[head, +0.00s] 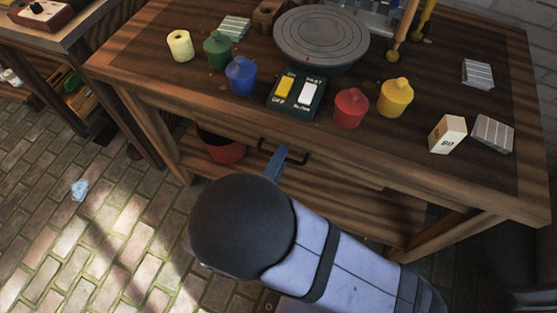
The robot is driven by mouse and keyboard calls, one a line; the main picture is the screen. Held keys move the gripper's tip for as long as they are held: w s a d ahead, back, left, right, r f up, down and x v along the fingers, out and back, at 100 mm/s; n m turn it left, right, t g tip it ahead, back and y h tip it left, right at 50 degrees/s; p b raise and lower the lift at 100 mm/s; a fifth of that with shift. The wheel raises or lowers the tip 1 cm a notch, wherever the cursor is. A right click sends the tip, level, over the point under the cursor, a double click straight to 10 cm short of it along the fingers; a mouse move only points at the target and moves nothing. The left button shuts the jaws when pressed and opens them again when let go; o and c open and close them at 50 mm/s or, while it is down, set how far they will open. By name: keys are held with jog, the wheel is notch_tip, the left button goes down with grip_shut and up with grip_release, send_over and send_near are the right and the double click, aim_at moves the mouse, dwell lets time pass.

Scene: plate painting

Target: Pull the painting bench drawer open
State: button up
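The painting bench (160,98) is a brown wooden table with a wooden drawer (345,174) under its top. The drawer looks closed or nearly so; my arm hides part of its front. A dark bar handle (297,156) is on the drawer front. My gripper (276,162) shows only as a blue finger at the left part of the handle. It overlaps the handle in the picture, but I cannot tell whether it touches it. The rest of the gripper is hidden behind my dark round wrist joint, so its opening does not show.
On the bench top stand a grey turntable (321,38), a switch box (297,95), several paint pots and a white block (447,134). A red bucket (224,148) stands under the bench at left. The brick floor in front of the bench at left is mostly clear.

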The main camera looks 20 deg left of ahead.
jog(key=shift+c, duration=0.3)
grip_shut()
jog(key=v, duration=0.2)
jog(key=f+v, duration=0.1)
jog(key=v, duration=0.1)
jog(key=shift+s+r, duration=0.1)
jog(key=shift+s, duration=0.2)
jog(key=shift+o, duration=0.3)
grip_release()
